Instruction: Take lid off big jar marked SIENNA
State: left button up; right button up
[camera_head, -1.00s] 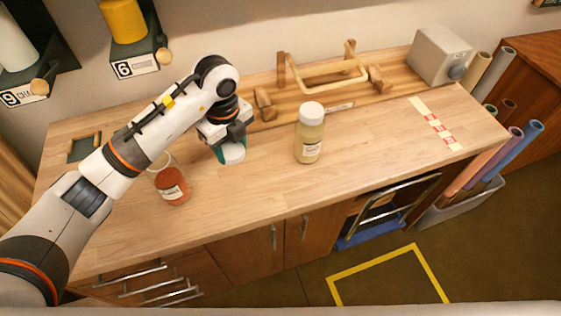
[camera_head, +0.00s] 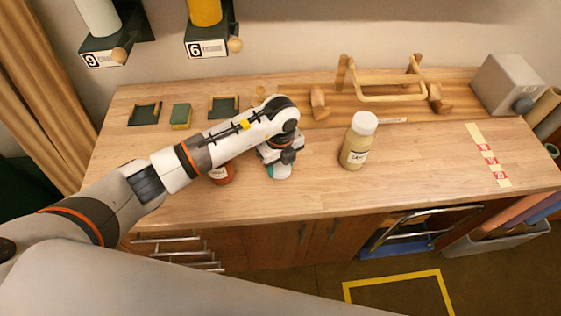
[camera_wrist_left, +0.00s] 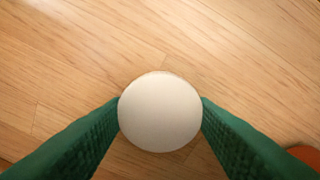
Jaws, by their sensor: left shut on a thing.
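My left gripper (camera_head: 281,174) is low over the table, right of a red-brown jar (camera_head: 222,174). In the left wrist view its green fingers (camera_wrist_left: 160,115) are shut on a round white lid (camera_wrist_left: 160,112), one finger at each side. Whether the lid touches the wood below cannot be told. The jar with red-brown contents stands on the table, partly hidden behind my left arm; its label is too small to read surely, and its top is hidden now. An orange-brown edge shows at the lower right of the wrist view. My right gripper is not in view.
A pale yellow bottle (camera_head: 356,146) with a white cap stands right of the gripper. A wooden rack (camera_head: 385,88) and a grey box (camera_head: 506,83) are at the back. A green block (camera_head: 181,116) lies at the back left. The table front between gripper and bottle is clear.

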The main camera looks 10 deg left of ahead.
aim_at(281, 166)
pick_arm(q)
jog(key=shift+f, duration=0.1)
jog(key=shift+f, duration=0.15)
jog(key=o, duration=1.1)
jog(key=shift+r, duration=0.4)
notch_tip(281, 166, up, 12)
jog(key=b, duration=0.3)
jog(key=shift+f, duration=0.1)
